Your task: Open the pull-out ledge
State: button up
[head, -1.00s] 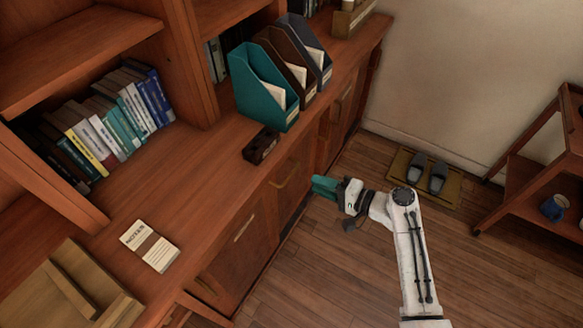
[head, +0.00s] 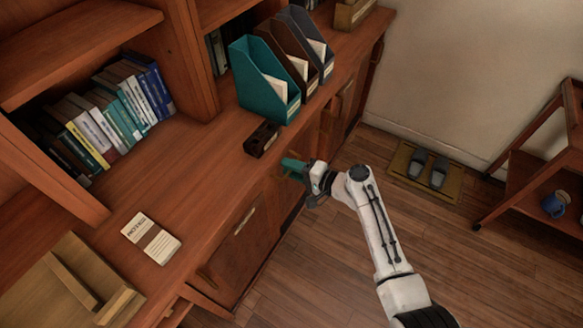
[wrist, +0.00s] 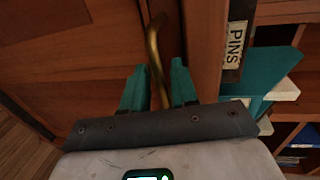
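A curved brass handle (wrist: 155,55) stands on the reddish-brown wooden front of the cabinet. In the wrist view its near end runs between the two teal fingers of my gripper (wrist: 159,85). A gap shows beside the handle, so the gripper is open around it, not clamped. In the head view my gripper (head: 290,165) is at the cabinet front, below the counter edge, and its fingers cover most of the handle. I cannot clearly tell a separate ledge panel from the cabinet front, and no ledge stands out from it.
On the counter (head: 190,185) are a small dark box (head: 262,140), a teal file holder (head: 265,85) and a notes pad (head: 150,238). Another door handle (head: 243,220) is lower left. Slippers on a mat (head: 425,172) and a wooden cart (head: 530,160) stand right. The floor between is clear.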

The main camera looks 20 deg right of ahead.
grip_shut()
dwell(0.4)
